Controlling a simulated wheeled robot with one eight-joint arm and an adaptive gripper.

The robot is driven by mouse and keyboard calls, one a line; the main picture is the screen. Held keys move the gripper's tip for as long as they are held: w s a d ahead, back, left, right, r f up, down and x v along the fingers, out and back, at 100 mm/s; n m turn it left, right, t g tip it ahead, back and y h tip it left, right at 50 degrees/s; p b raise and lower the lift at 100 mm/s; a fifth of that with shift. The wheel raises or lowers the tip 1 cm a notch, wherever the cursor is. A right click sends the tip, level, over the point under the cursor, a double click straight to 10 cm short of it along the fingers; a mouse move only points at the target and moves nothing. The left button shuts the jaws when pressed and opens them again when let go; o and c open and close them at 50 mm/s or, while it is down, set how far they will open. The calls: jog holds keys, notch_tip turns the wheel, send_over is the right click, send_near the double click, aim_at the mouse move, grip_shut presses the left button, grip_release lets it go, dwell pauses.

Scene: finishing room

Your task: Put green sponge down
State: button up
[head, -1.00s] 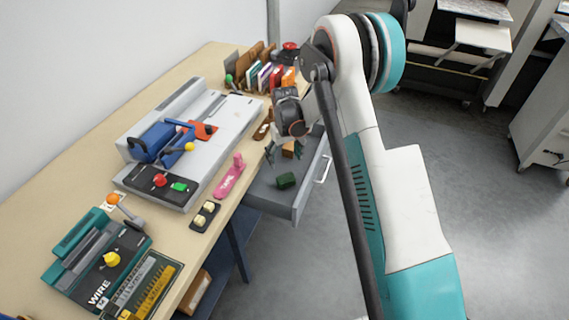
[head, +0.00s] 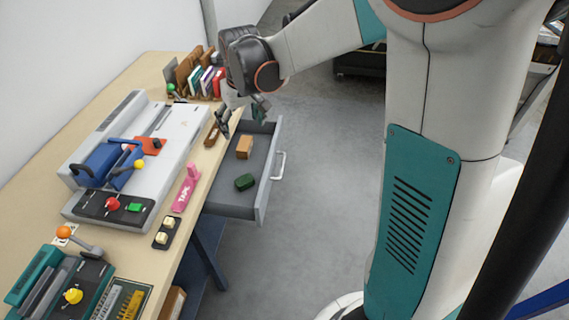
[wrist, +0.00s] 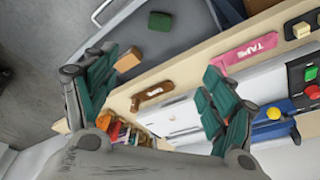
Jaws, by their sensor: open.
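The green sponge (head: 245,182) lies in the open grey drawer (head: 228,202), on its floor toward the near end. It also shows in the wrist view (wrist: 160,21), beyond my fingertips and apart from them. My gripper (head: 243,110) is raised above the far end of the drawer, near the table edge. In the wrist view its two green-padded fingers (wrist: 168,85) are spread wide with nothing between them.
A tan block (head: 244,147) lies in the drawer behind the sponge. A pink tape holder (head: 187,187), a brown wooden piece (head: 212,136) and a large grey machine (head: 150,150) stand on the table. Upright folders (head: 195,78) stand at the back. The floor right of the drawer is clear.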

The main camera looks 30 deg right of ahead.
jog(key=s+r+t, duration=0.2)
jog(key=s+r, duration=0.1)
jog(key=s, duration=0.9)
jog(key=s+r+m+t, duration=0.1)
jog(key=s+r, duration=0.3)
jog(key=s, duration=0.9)
jog(key=shift+s+t, duration=0.15)
jog(key=shift+t, duration=0.55)
jog(key=shift+o, duration=0.6)
